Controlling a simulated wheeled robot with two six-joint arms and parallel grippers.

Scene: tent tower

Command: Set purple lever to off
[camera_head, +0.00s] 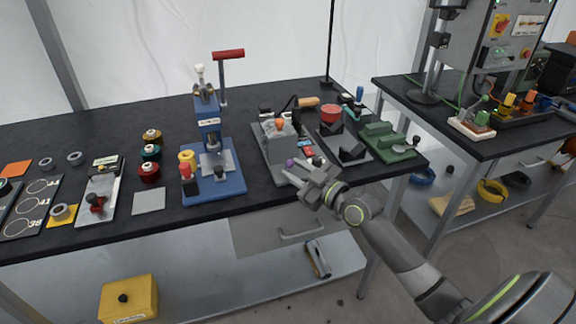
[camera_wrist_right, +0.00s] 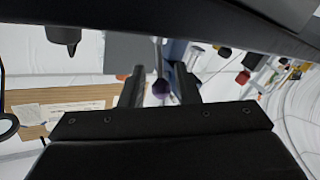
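The purple lever's round knob (camera_head: 289,163) shows at the front left of a grey machine (camera_head: 279,143) on the black bench. My right gripper (camera_head: 304,170) is just right of the knob, at the bench's front edge. In the right wrist view the purple knob (camera_wrist_right: 161,88) appears between the two dark fingers of my right gripper (camera_wrist_right: 159,88). The fingers are apart, with gaps visible on both sides of the knob. How far the knob sits between them in depth, I cannot tell. The lever's lower part is mostly hidden. My left gripper is not in view.
A blue press (camera_head: 211,135) with a red handle stands left of the machine. A green vise-like block (camera_head: 388,141) and a grey plate with black blocks (camera_head: 343,145) lie to the right. A second bench (camera_head: 520,128) stands at the far right.

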